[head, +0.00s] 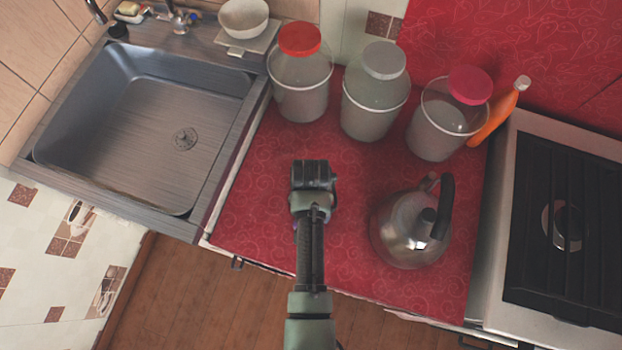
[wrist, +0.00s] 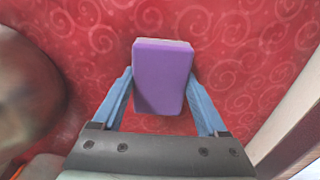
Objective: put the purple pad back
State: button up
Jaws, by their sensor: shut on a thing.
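The purple pad (wrist: 162,72) is a small block with a pale edge, seen in the wrist view between the two blue fingers. My gripper (wrist: 161,82) is shut on it, with one finger on each side. Red cloth shows around the pad; I cannot tell whether the pad touches it. In the head view my gripper (head: 314,174) is over the left middle of the red counter (head: 262,190), pointing down.
A metal kettle (head: 405,232) stands right of my gripper. Jars (head: 300,85), (head: 375,95), (head: 445,125) and an orange bottle (head: 497,118) line the back. The sink (head: 150,120) is left; the stove (head: 560,230) right. A white bowl (head: 243,18) and a yellow sponge (head: 129,8) sit behind the sink.

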jog(key=o, duration=1.2)
jog(key=shift+f, duration=0.1)
notch_tip(320, 180, up, 12)
jog(key=w+r+n+t, duration=0.1)
jog(key=w+r+t, duration=0.8)
jog(key=w+r, duration=0.75)
notch_tip(320, 180, up, 19)
jog(key=w+t, duration=0.3)
jog(key=t, duration=0.3)
jog(key=s+r+n+t, duration=0.1)
jog(key=s+r+t, duration=0.3)
jog(key=r, duration=0.6)
jog(key=s+r+t, duration=0.4)
jog(key=s+r, duration=0.2)
jog(key=r, duration=0.4)
jog(key=s+r+n+t, duration=0.1)
jog(key=s+r+t, duration=0.3)
jog(key=r, duration=0.7)
jog(key=shift+s+n+p, duration=0.3)
jog(key=shift+s+p, duration=0.1)
jog(key=shift+s, duration=0.35)
